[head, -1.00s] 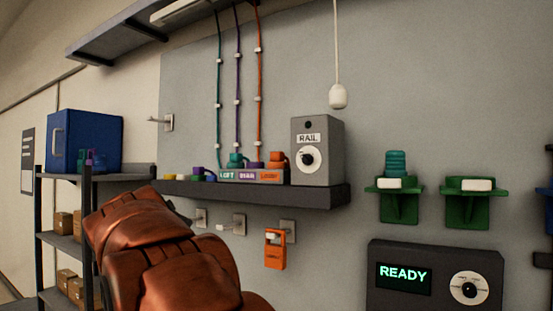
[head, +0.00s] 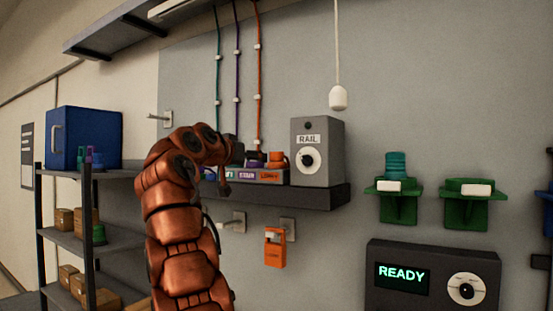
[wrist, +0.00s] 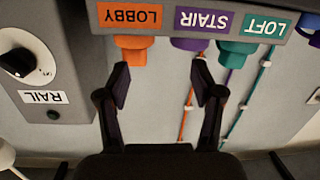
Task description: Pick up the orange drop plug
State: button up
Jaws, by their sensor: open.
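The orange drop plug (head: 277,159) stands at the right end of the labelled plug block on the wall shelf, below the orange cord. In the upside-down wrist view the orange plug (wrist: 133,50) sits at the LOBBY label, left of centre. The purple plug (wrist: 190,44) and the teal plug (wrist: 238,52) are at the STAIR and LOFT labels. My gripper (wrist: 162,83) is open and empty. Its left finger is just short of the orange plug in the picture, its right finger near the purple plug. In the head view my arm hides the block's left part.
The grey RAIL box (head: 318,151) stands close beside the plug block on the dark shelf (head: 315,197). Orange, purple and teal cords run up the wall. An orange tag (head: 275,248) hangs below the shelf. Green brackets (head: 398,205) and a READY panel (head: 433,280) are at right.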

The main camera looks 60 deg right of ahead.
aim_at(274, 153)
jog(key=shift+s+d+r+m+g+h+p, duration=0.15)
jog(key=shift+s+d+r+m+g+p, duration=0.25)
jog(key=shift+d, duration=1.2)
jog(key=shift+s+d+r+m+h+p, duration=0.2)
jog(key=shift+s+d+p, duration=0.35)
jog(key=shift+d, duration=1)
jog(key=shift+s+d+r+m+g+h+p, duration=0.2)
jog(key=shift+s+d+m+p, duration=0.3)
jog(key=shift+d, duration=1.1)
jog(key=shift+w, duration=0.1)
jog(key=c, duration=1.3)
jog(key=shift+o, duration=0.2)
jog(key=shift+r, duration=0.15)
